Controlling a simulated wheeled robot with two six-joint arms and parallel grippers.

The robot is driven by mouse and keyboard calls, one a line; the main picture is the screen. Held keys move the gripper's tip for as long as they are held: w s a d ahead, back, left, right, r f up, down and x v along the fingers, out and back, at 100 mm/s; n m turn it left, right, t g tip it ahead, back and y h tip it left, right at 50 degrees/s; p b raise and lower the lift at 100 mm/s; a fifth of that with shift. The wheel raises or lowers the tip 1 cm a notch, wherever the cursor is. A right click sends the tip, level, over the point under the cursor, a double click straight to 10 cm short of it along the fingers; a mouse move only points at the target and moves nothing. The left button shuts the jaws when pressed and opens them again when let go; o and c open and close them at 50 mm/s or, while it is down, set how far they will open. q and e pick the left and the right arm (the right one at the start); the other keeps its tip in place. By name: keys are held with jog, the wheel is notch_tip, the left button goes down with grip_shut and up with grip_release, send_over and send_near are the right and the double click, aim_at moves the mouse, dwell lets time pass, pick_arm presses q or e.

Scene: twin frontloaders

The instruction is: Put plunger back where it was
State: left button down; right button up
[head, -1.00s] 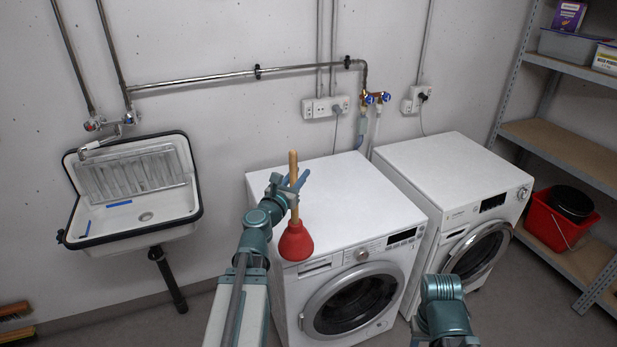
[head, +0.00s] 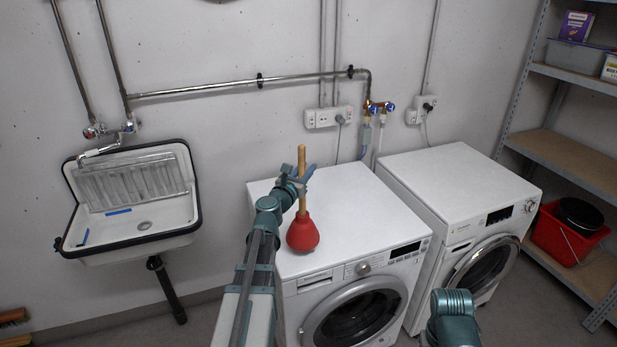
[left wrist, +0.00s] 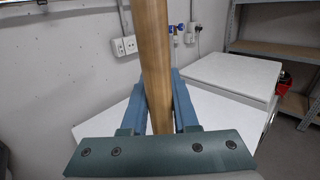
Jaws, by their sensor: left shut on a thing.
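The plunger has a wooden handle and a red rubber cup (head: 303,233). My left gripper (head: 301,180) is shut on the plunger's handle, a little above the cup. The plunger is upright, cup down, over the front left part of the left washing machine's white top (head: 352,200). I cannot tell whether the cup touches the top. In the left wrist view the wooden handle (left wrist: 153,60) stands between the blue fingers. My right arm shows at the bottom right of the head view, but its gripper fingers are not visible.
A second washing machine (head: 445,185) stands to the right. A sink (head: 135,200) hangs on the wall at left. Taps (head: 378,107) and pipes are on the wall behind the machines. A metal shelf (head: 560,155) with a red bucket (head: 567,236) is at right. The machine top behind the plunger is clear.

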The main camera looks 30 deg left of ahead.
pick_arm(q)
jog(key=shift+w+a+f+b, duration=0.1)
jog(key=shift+w+f+b, duration=0.15)
jog(key=shift+f+b, duration=0.35)
jog(key=shift+w+a+f+b, duration=0.1)
jog(key=shift+w+f+b, duration=0.15)
jog(key=shift+f+b, duration=0.4)
jog(key=shift+w+f+b, duration=0.25)
jog(key=shift+f+b, duration=0.3)
jog(key=shift+f, duration=0.05)
jog(key=shift+f, duration=0.1)
jog(key=c, duration=0.7)
grip_release()
jog(key=s, duration=1.2)
jog(key=shift+d, duration=0.4)
